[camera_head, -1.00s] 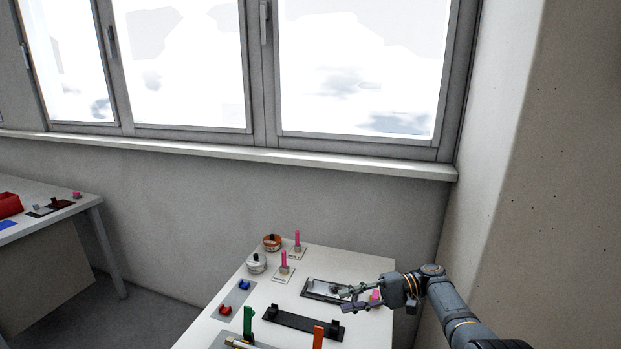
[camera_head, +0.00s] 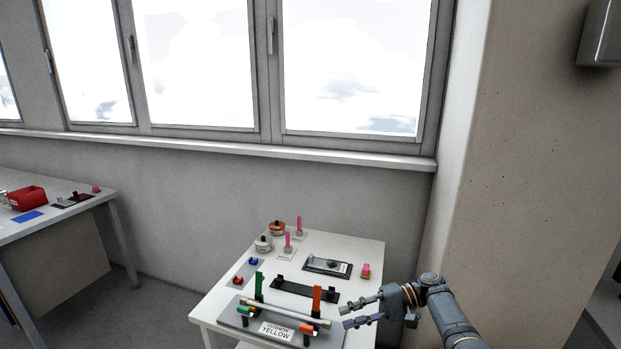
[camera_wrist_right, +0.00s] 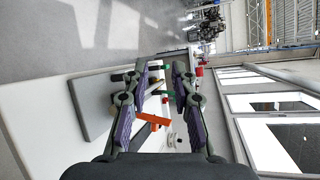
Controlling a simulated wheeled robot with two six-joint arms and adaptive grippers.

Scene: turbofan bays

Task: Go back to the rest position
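My right gripper (camera_head: 347,316) is open and empty, beside the right edge of the white table (camera_head: 365,243). In the right wrist view its two fingers (camera_wrist_right: 157,75) stand apart with nothing between their pads. My right arm reaches in from the lower right in the head view. My left gripper is not in view.
The table carries a black tray (camera_head: 312,264), a black cradle (camera_head: 290,286), a grey fixture with green and orange posts (camera_head: 317,298), a sign (camera_head: 275,330), pink pegs and round pots. Another table (camera_head: 50,229) holds a red bin (camera_head: 27,198). Floor shows between them.

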